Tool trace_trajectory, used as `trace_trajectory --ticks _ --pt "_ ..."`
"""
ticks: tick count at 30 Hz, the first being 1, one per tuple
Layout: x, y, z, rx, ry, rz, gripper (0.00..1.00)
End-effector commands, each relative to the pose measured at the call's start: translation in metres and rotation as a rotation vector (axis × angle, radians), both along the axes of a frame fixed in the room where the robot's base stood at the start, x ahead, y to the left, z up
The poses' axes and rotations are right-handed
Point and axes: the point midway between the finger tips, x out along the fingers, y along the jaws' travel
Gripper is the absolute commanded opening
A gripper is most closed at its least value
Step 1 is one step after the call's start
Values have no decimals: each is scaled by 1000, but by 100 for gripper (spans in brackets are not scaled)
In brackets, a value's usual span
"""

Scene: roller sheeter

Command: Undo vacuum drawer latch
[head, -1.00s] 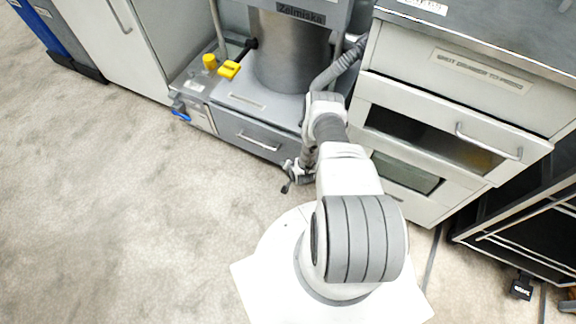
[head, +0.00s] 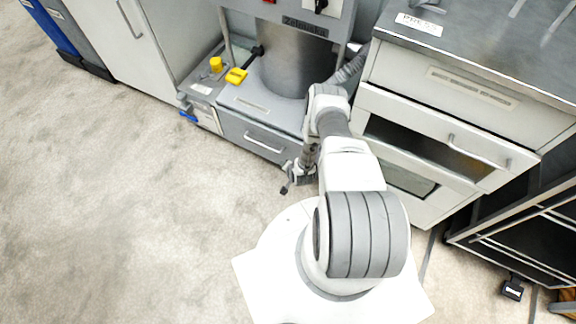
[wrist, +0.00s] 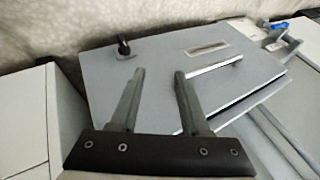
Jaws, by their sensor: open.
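The grey vacuum drawer (head: 234,128) is low in the machine's base, with a silver bar handle (head: 263,143); it looks shut. In the wrist view its grey front (wrist: 160,62) fills the middle, with the handle (wrist: 214,66) and a label plate. A small black latch knob (wrist: 123,46) sits near the front's corner, just beyond my left fingertip. In the head view I cannot make out the latch; my arm covers that end. My gripper (wrist: 160,72) is open and empty, its two fingers pointing at the drawer front. In the head view it hangs low beside the drawer (head: 287,184).
A white cabinet with drawers (head: 440,125) stands right of the machine, close to my arm. A dark rack (head: 530,215) stands far right. The carpet at left is clear.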

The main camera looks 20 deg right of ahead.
Motion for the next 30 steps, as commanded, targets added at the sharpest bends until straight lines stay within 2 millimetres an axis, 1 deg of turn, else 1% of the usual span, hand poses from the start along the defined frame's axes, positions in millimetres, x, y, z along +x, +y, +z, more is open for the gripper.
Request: trace_trajectory --ticks 1,4,16,24,26,30 --pt "-1 1 5 1 1 0 46" --pt "-2 2 8 0 1 0 46" --pt "-2 2 6 1 0 -1 46" --pt "-2 2 8 -1 0 1 46" --pt "-4 2 10 0 0 0 46" --pt "-12 2 23 0 2 0 46"
